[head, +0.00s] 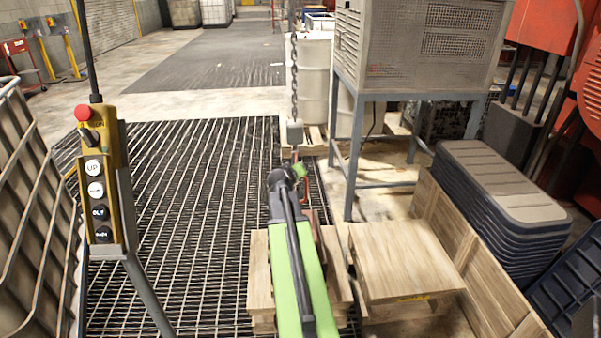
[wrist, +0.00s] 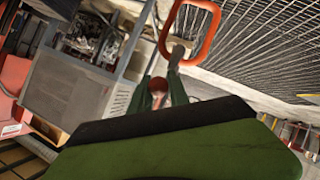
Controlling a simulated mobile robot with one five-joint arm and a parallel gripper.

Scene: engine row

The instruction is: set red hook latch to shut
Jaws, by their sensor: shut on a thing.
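A red hook hangs from a grey block (head: 295,131) on a chain (head: 294,75). In the head view it is thin and partly hidden behind my gripper (head: 299,172). In the wrist view the hook (wrist: 163,42) is an orange-red loop at the top, with a short grey piece (wrist: 177,54) running from it toward my fingers. My green fingertips (wrist: 162,97) are closed around a small rounded red part (wrist: 158,84), which looks like the latch's end. Whether the latch lies against the hook's tip cannot be told.
A yellow pendant control (head: 98,180) with a red button stands at left. A grey cabinet on legs (head: 420,45) and a white drum (head: 313,80) are behind at right. Wooden pallets (head: 405,260) and stacked dark bins (head: 495,190) lie right. The grating floor (head: 190,200) at left is open.

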